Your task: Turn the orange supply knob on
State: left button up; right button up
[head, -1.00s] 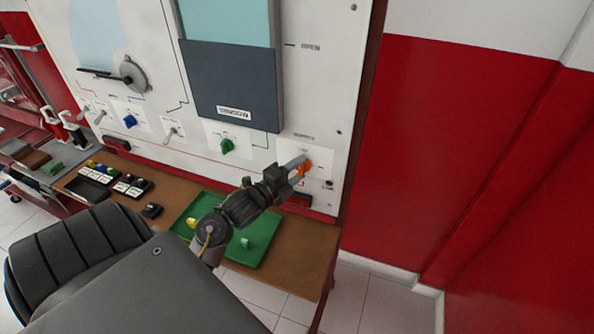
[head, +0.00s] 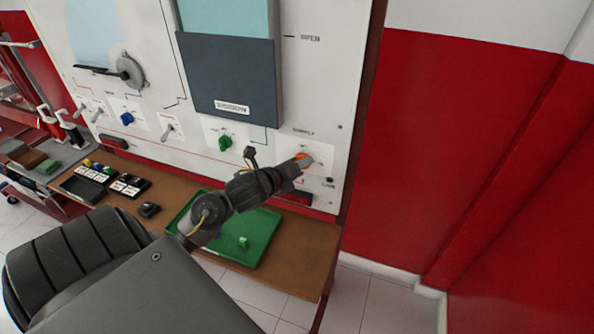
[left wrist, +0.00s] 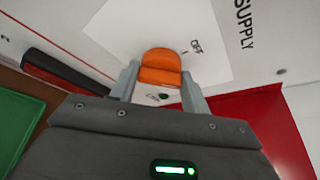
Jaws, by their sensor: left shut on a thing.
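The orange supply knob (head: 301,155) is at the lower right of the white panel, under the SUPPLY label. My left gripper (head: 304,161) is at the knob. In the left wrist view the knob (left wrist: 160,66) sits between the two fingers of the gripper (left wrist: 160,84), which are shut on its sides. An OFF mark shows just beside the knob in that view. A small dark green lamp (head: 330,181), labelled LIVE, is below and right of the knob. My right gripper is not in view.
A green knob (head: 226,142) and a blue knob (head: 127,118) are on the panel to the left. A green tray (head: 262,240) lies on the brown bench below my arm. A red and white wall (head: 450,150) is to the right.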

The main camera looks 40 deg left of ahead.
pick_arm(q)
jog(key=m+g+y+b, duration=0.1)
jog(key=m+b, duration=0.1)
jog(key=m, duration=0.1)
jog(key=shift+d+y+b, duration=0.1)
jog(key=shift+y+b, duration=0.2)
jog(key=shift+r+m+g+y, duration=0.2)
jog(key=shift+m+g+y, duration=0.3)
jog(key=shift+m, duration=0.4)
jog(key=shift+f+m+y, duration=0.1)
jog(key=shift+m+y, duration=0.2)
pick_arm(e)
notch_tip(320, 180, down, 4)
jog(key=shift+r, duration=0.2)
pick_arm(q)
jog(key=shift+d, duration=0.1)
jog(key=o, duration=1)
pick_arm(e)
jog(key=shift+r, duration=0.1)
